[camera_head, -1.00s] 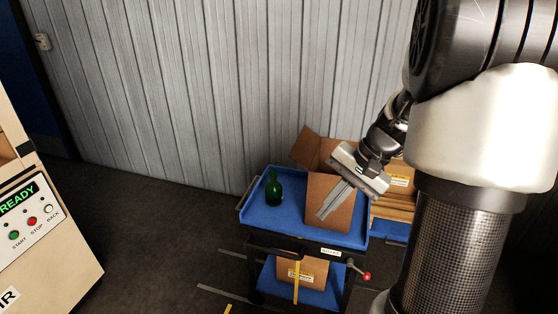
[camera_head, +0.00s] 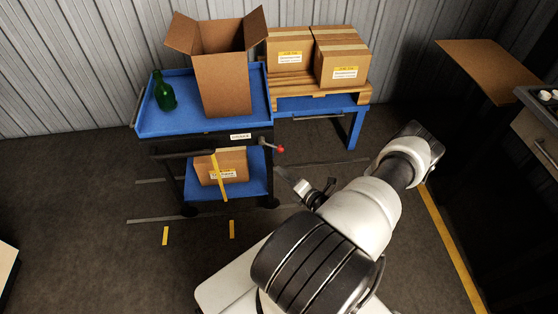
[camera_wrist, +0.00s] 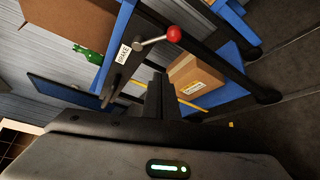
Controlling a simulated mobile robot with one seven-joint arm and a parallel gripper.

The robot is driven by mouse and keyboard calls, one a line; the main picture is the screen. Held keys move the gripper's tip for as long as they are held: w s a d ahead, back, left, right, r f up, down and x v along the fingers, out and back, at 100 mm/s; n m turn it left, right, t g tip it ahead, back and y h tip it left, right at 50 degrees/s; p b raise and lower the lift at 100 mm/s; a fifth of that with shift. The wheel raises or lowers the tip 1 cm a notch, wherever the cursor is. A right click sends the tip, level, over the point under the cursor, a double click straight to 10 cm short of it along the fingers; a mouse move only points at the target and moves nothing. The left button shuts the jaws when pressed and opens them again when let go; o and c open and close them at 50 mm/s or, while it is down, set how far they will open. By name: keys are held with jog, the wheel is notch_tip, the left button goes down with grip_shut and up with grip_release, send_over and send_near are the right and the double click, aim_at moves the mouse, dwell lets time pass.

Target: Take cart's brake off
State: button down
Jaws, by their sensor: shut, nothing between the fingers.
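The cart (camera_head: 195,127) has a blue top tray, a blue lower shelf and a dark frame. Its brake lever ends in a red knob (camera_head: 280,149) at the right front corner, beside a white label (camera_head: 241,136). In the wrist view, the red knob (camera_wrist: 174,34) sits on a short metal rod pointing right, next to a label reading BRAKE (camera_wrist: 122,53). My gripper (camera_head: 284,173) is shut and empty, just below and in front of the knob. Its fingers (camera_wrist: 155,85) point toward the cart front, with a gap to the lever.
A green bottle (camera_head: 164,92) and an open carton (camera_head: 222,85) stand on the cart's tray. A closed box (camera_head: 222,167) lies on its lower shelf. Boxes on a pallet (camera_head: 318,84) stand on a blue table to the right.

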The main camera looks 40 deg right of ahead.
jog(key=w+f+m+b, duration=0.1)
jog(key=w+f, duration=0.2)
jog(key=w, duration=0.7)
jog(key=shift+h, duration=0.3)
jog(key=shift+s+d+r, duration=0.25)
jog(key=shift+s+d, duration=0.05)
jog(key=shift+d, duration=0.4)
jog(key=shift+s+d+r, duration=0.25)
jog(key=shift+s+d, duration=0.1)
jog(key=shift+d, duration=0.4)
jog(key=shift+s+d+r, duration=0.25)
jog(key=shift+s+d, duration=0.05)
jog(key=shift+d, duration=0.4)
jog(key=shift+s+d+r+n+g+h+p, duration=0.2)
jog(key=shift+d+r+n+p, duration=0.1)
jog(key=shift+r+p, duration=0.25)
jog(key=shift+s+d+r+n+g+h+p, duration=0.1)
jog(key=shift+d+r+n+g+p, duration=0.15)
jog(key=shift+r+p, duration=0.3)
jog(key=shift+s+d+r+n+g+h+p, duration=0.15)
jog(key=shift+d+r+n+p, duration=0.15)
jog(key=shift+r+p, duration=0.2)
